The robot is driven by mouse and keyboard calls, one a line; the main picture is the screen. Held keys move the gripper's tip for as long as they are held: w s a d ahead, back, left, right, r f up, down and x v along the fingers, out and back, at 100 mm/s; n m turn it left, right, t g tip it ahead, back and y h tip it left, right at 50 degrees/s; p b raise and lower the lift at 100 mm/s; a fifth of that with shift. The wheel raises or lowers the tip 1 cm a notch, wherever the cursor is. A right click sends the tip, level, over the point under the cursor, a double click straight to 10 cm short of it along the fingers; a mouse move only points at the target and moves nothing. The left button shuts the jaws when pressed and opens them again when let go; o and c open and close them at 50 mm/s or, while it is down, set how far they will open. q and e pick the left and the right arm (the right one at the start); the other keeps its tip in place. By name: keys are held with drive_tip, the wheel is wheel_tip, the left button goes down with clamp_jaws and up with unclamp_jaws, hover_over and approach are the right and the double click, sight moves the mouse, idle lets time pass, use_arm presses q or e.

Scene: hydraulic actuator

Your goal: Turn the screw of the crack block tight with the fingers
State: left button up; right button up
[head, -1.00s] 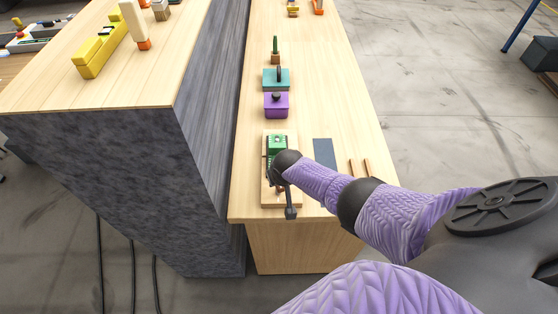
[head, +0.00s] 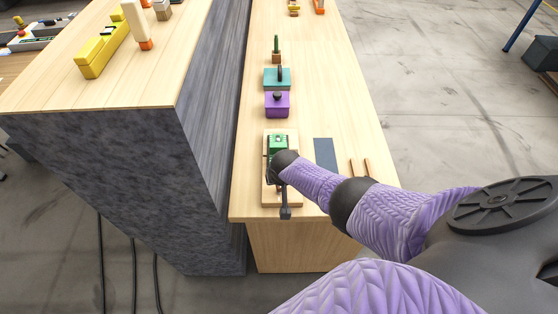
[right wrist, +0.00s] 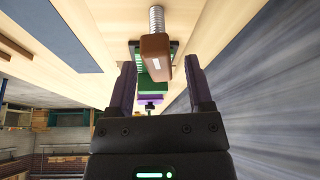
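A green block (head: 278,142) sits on a light wooden board (head: 293,137) near the front end of the narrow bench. In the right wrist view the green block (right wrist: 153,88) lies behind a brown block (right wrist: 155,55), and a silver threaded screw (right wrist: 157,18) stands out beyond the brown block. My right gripper (right wrist: 163,68) is open, with its two dark fingers on either side of the brown and green blocks and visible gaps beside them. I cannot tell any contact. In the head view my right gripper (head: 274,180) is over the board and hides much of it. My left gripper is not in view.
A purple box (head: 277,105) and a teal box (head: 277,79) stand behind the green block. A dark blue-grey plate (head: 325,153) and two thin brown sticks (head: 361,167) lie to the right. A higher grey-sided counter (head: 205,110) rises close on the left.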

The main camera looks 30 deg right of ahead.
drive_tip(key=p+v, duration=0.8)
drive_tip(key=v, duration=0.2)
